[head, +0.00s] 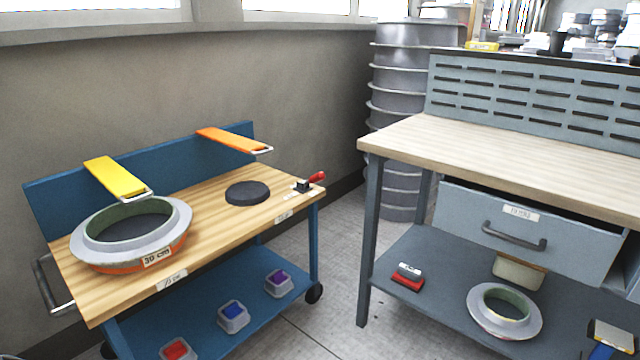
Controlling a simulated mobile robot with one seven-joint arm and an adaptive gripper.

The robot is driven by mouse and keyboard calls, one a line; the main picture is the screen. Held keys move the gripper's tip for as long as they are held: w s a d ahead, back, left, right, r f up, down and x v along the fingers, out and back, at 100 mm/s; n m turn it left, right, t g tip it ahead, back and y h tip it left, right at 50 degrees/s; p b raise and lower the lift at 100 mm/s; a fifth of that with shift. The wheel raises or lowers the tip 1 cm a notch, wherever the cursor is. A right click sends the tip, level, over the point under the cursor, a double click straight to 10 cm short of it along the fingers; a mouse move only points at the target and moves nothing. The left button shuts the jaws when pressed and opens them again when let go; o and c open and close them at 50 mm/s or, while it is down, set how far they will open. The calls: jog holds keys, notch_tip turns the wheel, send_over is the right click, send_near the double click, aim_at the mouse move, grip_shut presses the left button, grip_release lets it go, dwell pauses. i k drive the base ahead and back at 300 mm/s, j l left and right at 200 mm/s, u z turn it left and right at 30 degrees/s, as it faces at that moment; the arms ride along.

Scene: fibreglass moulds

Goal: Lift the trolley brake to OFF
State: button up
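The trolley (215,215) stands at the left, with a blue frame and a wooden top. At the right end of its top is the brake, a small black block with a red-handled lever (317,177). The red handle points right and slightly up, past the trolley's edge. Small pale labels lie beside the block, too small to read. My gripper is not clearly in view.
A ring mould marked 30 cm (90,245) and a black disc (247,193) sit on the trolley. Yellow (115,177) and orange (228,139) straps lie over its back panel. A workbench (520,165) with a slightly open drawer (530,232) stands right, with a floor gap between.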

aim_at(320, 176)
jog(key=i+l, duration=0.3)
jog(key=i, duration=0.15)
jog(key=i+l, duration=0.35)
jog(key=i, duration=0.15)
jog(key=i+l+z, duration=0.1)
jog(key=i+l, duration=0.25)
jog(key=i, duration=0.1)
